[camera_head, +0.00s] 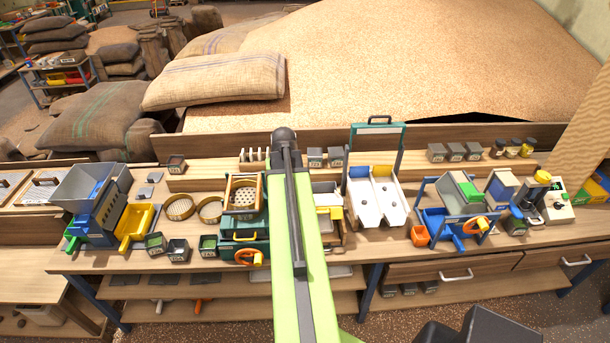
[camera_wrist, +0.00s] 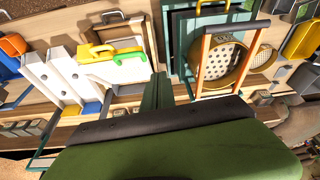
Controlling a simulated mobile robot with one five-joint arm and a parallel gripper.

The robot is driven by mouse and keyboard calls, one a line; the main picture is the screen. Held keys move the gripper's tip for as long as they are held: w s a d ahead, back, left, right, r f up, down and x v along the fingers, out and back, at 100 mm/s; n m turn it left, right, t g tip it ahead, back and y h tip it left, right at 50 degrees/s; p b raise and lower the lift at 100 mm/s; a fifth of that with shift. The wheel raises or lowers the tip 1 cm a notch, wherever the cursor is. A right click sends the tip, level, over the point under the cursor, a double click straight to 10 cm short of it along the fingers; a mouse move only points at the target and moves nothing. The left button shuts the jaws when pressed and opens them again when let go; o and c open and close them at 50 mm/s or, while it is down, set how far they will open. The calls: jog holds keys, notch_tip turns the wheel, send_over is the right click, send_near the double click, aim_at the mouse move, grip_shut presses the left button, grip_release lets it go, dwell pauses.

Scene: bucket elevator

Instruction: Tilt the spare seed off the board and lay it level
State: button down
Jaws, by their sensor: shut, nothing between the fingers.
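A white board (camera_wrist: 112,68) with a yellow handle (camera_wrist: 112,46) and a green piece (camera_wrist: 130,59) lies among the bench equipment in the wrist view. It appears to be the seed board. In the head view, a white and yellow part (camera_head: 328,200) shows just right of my arm, which hides the rest. Seeds on the board are too small to make out. My gripper (camera_head: 284,139) is at the far end of my raised arm, above the bench and apart from the board. It is shut and empty. Its fingers are hard to make out.
A white two-channel chute (camera_head: 377,205) stands right of my arm. A teal unit with a perforated sieve (camera_head: 243,190) is close on the left. A blue frame machine (camera_head: 455,210) stands further right. Small grey bins (camera_head: 455,152) line the back shelf.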

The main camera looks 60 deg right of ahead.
jog(key=s+d+r+m+p, duration=0.1)
jog(key=s+d+r, duration=0.2)
jog(key=s+d, duration=0.2)
jog(key=shift+h, duration=0.3)
jog(key=b+x, duration=0.4)
jog(key=s+a+b+x, duration=0.1)
jog(key=b+x, duration=0.3)
jog(key=b, duration=0.1)
jog(key=s+a+f+b+x, duration=0.1)
jog(key=b+x, duration=0.3)
jog(key=x, duration=0.1)
jog(key=shift+d, duration=0.1)
jog(key=shift+w, duration=0.1)
